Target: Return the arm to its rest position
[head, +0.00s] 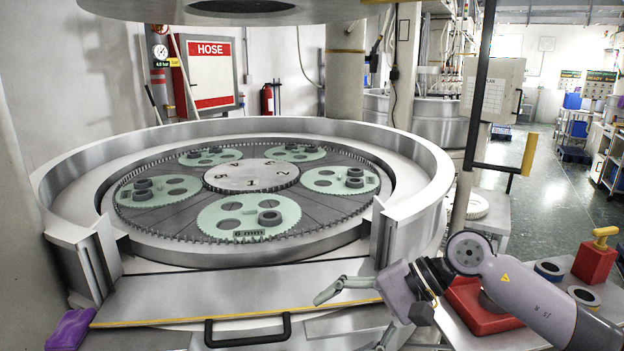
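My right arm comes in from the lower right, and its gripper (352,318) hangs in front of the lapping machine's front ledge (240,290). Its two fingers are spread apart with nothing seen between them. The lower finger is partly cut off by the bottom edge of the picture. The upper finger overlaps the right part of the ledge in the picture; I cannot tell whether it touches. My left gripper is not in view.
The round lapping machine (415,185) holds several green carriers (290,213) with dark rings. A black handle (248,340) is on its front. A red tray (470,310), rings (584,296) and a red can (594,263) are near my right arm.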

